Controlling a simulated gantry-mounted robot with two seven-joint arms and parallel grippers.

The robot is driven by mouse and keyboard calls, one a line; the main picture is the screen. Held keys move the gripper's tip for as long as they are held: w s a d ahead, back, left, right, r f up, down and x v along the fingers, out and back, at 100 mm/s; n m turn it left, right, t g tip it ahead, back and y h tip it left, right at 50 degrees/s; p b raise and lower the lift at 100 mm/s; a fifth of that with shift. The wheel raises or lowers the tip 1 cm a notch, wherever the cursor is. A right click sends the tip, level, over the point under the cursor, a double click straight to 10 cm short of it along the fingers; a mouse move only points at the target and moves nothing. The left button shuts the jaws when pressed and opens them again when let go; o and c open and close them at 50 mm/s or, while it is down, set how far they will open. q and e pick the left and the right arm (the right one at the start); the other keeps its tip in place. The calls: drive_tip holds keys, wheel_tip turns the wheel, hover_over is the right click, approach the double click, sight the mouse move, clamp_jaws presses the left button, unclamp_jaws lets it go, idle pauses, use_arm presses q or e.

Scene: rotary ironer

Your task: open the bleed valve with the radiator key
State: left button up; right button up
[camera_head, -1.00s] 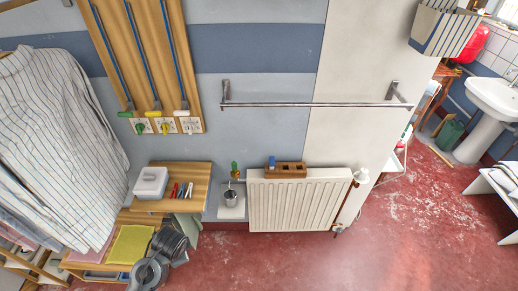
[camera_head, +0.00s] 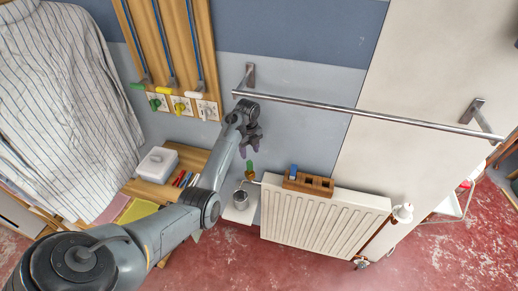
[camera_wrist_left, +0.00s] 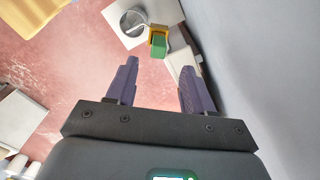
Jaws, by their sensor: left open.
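The white radiator (camera_head: 322,222) is mounted low on the wall. At its upper left end a small fitting with a green top and yellow-orange body (camera_head: 250,171) stands upright, probably the bleed valve with the key on it; I cannot tell the parts apart. It also shows in the left wrist view (camera_wrist_left: 158,43), beyond my fingertips and roughly between them. My left gripper (camera_head: 251,142) is above this fitting, open and empty, with its purple fingers (camera_wrist_left: 159,78) spread and not touching it. My right gripper is out of view.
A metal cup (camera_head: 240,199) stands on a white plate below the fitting. A wooden block (camera_head: 308,183) with a blue piece sits on the radiator. A metal rail (camera_head: 370,116) crosses the wall above. A wooden shelf (camera_head: 151,192) holds a white box and pens.

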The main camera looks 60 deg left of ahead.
sight(249, 162)
use_arm(q)
drive_tip(key=f, duration=0.8)
drive_tip(key=shift+s+f, duration=0.15)
drive_tip(key=shift+s, duration=0.05)
drive_tip(key=shift+f, duration=1)
clamp_jaws()
